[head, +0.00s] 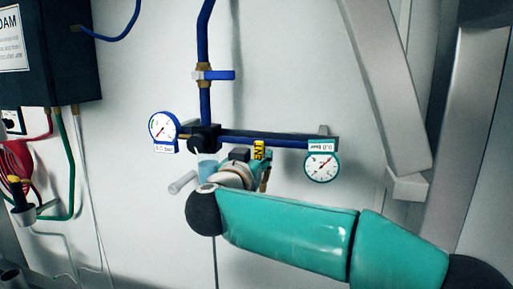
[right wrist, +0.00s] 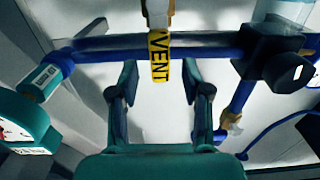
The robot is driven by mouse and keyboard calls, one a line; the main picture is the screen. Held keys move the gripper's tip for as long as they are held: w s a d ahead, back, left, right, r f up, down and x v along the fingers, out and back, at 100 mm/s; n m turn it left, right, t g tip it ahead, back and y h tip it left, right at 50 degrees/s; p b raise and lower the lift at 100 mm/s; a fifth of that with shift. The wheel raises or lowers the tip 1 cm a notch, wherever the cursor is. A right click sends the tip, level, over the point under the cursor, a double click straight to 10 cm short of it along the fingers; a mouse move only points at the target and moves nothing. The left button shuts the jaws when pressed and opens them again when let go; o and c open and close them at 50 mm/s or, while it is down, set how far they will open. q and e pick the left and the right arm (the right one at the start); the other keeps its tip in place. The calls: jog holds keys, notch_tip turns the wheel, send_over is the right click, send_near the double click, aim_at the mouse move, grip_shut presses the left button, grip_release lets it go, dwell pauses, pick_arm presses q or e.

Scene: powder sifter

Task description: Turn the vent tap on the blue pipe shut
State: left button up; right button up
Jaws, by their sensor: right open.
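The blue pipe (head: 265,141) runs across the pale wall; it also crosses the upper part of the right wrist view (right wrist: 110,43). The vent tap shows as a yellow piece (right wrist: 159,57) lettered VENT, with brass above it in that view. It hangs across the pipe; whether it is lever or tag I cannot tell. In the head view the yellow piece (head: 259,150) is partly hidden by my right gripper. My right gripper (right wrist: 158,82) is open, its two fingers apart on either side of the yellow piece, with clear gaps. My left gripper is not in view.
A blue-handled brass tap (head: 218,75) sits higher on the upright pipe. A gauge (head: 162,131) is left of the black fitting (head: 204,139), another gauge (head: 321,164) hangs at right. A dark box (head: 68,50) with cables and grey beams (head: 385,80) flank the area.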

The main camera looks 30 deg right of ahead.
aim_at(257, 153)
jog(key=shift+p+x, duration=0.35)
jog(key=shift+x, duration=1.55)
grip_shut()
jog(key=shift+a, duration=0.1)
